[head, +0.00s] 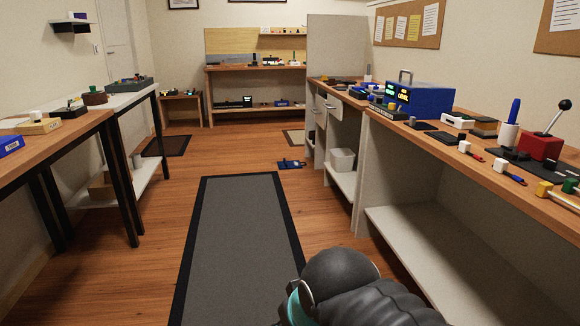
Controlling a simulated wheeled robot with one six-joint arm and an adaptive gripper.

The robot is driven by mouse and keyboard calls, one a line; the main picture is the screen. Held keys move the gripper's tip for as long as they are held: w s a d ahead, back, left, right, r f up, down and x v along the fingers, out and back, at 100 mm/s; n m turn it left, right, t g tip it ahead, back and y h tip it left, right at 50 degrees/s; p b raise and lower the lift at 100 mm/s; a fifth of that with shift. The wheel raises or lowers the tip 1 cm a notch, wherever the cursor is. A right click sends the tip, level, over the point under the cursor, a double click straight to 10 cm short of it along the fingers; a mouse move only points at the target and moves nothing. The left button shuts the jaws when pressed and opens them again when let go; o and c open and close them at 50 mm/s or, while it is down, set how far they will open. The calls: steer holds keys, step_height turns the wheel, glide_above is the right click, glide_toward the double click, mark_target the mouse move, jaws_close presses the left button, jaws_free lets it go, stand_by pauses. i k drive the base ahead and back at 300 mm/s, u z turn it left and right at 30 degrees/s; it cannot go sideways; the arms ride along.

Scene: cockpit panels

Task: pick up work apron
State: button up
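I cannot make out a work apron for certain. A small flat dark-and-blue item (291,163) lies on the wood floor beyond the long mat, and it is too small to tell what it is. My own dark arm shows at the bottom centre-right, well short of that item. The fingers of my gripper do not show.
A grey mat (243,235) with black edges covers the middle floor. A workbench (455,157) on the right bears a blue box (418,97), tools and a red lever block (540,145). Tables (72,140) line the left. A white bin (342,159) sits on a low shelf.

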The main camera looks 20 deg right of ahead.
mark_target(292, 163)
steer(key=z, duration=0.5)
steer(key=k, duration=0.6)
steer(key=z, duration=0.05)
steer(key=i, duration=1.6)
steer(key=u, duration=0.8)
steer(key=i, duration=2)
steer(key=u, duration=0.2)
steer(key=i, duration=2.1)
steer(key=z, duration=0.6)
steer(key=i, duration=1.8)
steer(key=z, duration=1.6)
steer(key=i, duration=1.2)
steer(key=z, duration=0.55)
